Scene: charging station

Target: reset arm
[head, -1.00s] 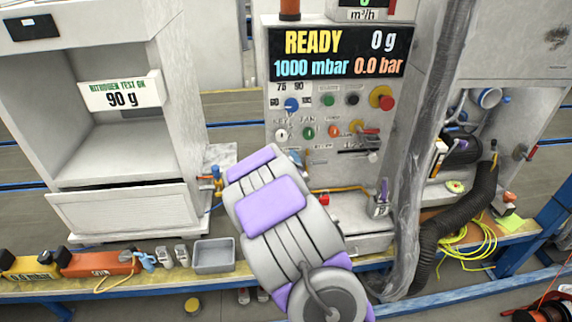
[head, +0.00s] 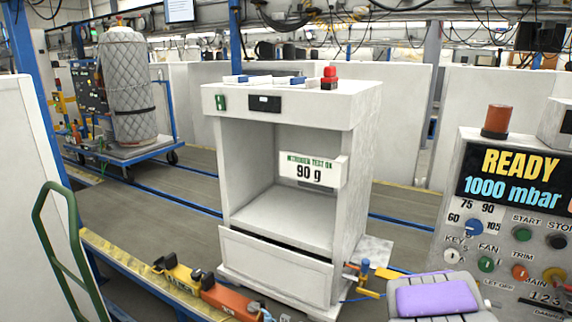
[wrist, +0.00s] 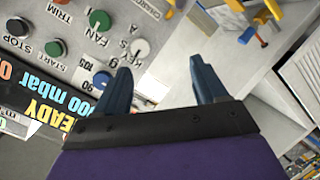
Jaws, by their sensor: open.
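My gripper (wrist: 166,88) shows in the wrist view with its two dark blue fingers apart and nothing between them. It is in front of the control panel (wrist: 100,60), whose knobs and READY display appear upside down there. In the head view only a grey and purple part of my arm shows at the bottom right; the gripper itself is not visible. The control panel (head: 515,225) stands at the right edge of the head view, its display reading READY and 1000 mbar.
A white cabinet (head: 350,110) with a "90 g" sign (head: 312,171) stands in the middle. Yellow (head: 178,274) and orange (head: 228,299) devices lie on the front ledge. A green hand truck (head: 62,245) is at left. A quilted tank (head: 127,85) stands on a blue cart behind.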

